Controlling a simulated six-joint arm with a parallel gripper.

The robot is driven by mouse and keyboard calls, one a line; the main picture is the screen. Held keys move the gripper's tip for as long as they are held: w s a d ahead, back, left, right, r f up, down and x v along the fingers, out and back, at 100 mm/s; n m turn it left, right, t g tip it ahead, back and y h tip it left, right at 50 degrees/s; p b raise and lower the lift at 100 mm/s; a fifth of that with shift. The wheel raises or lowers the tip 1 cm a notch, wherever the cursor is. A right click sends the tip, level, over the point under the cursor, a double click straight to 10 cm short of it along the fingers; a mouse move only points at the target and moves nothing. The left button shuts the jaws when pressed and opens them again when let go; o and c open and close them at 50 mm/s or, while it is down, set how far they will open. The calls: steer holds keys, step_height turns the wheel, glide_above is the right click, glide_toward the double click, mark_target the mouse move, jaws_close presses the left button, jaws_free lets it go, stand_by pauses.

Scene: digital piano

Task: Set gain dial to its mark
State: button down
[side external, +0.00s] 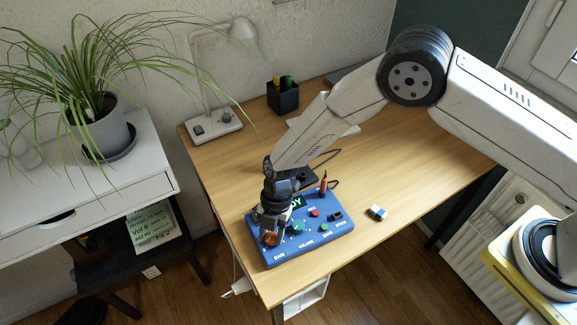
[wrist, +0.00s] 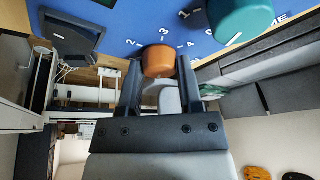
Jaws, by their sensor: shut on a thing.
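The gain dial (side external: 270,239) is an orange knob at the left front corner of a blue control box (side external: 318,240), above the printed word GAIN. In the wrist view the orange dial (wrist: 158,62) sits between my two fingers, with the numerals 2, 3 and 4 printed around it on the blue face. My gripper (side external: 271,230) points down over the dial and is shut on it; its fingers (wrist: 158,78) also show in the wrist view. The dial's pointer and its set mark cannot be made out.
A teal volume knob (side external: 297,228) stands close to the right of my gripper. The box also carries a small display (side external: 298,202), a red button (side external: 314,212) and an upright orange-red item (side external: 323,187). An eraser-like block (side external: 377,212) lies on the desk (side external: 420,165), right of the box.

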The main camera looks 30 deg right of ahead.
steer(key=m+t+y, duration=0.1)
steer(key=m, duration=0.3)
steer(key=shift+s, duration=0.1)
steer(key=m+t, duration=0.1)
steer(key=m, duration=0.3)
steer(key=shift+t, duration=0.4)
steer(key=shift+s+m+t, duration=0.1)
steer(key=shift+m+t, duration=0.7)
steer(key=shift+m, duration=1.6)
steer(key=shift+m+t+h, duration=0.6)
steer(key=shift+m+t, duration=0.3)
steer(key=shift+m, duration=1.2)
steer(key=shift+c, duration=1.3)
jaws_free()
